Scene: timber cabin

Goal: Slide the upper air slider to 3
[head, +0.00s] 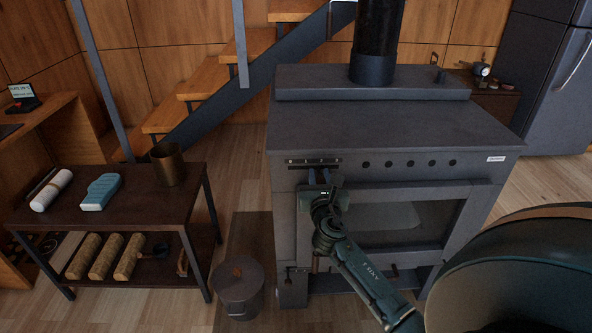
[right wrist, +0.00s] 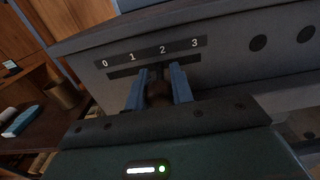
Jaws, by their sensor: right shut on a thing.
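The upper air slider's dark scale plate (head: 300,162) is at the upper left of the grey stove front (head: 400,166). In the right wrist view the plate (right wrist: 182,48) reads 0, 1, 2, 3 from left to right, with a slot (right wrist: 120,73) below it. The slider knob (right wrist: 158,92) shows between the blue fingers, its stem close to below the 2. My right gripper (head: 320,176) is shut on this knob; it also shows in the right wrist view (right wrist: 158,90). My left gripper is not in view.
A row of round dark holes (head: 410,163) runs right of the scale. The oven door (head: 400,215) is below. A lidded bucket (head: 239,286) stands on the floor left of the stove. A low table (head: 140,204) with a brass pot (head: 168,164) stands further left.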

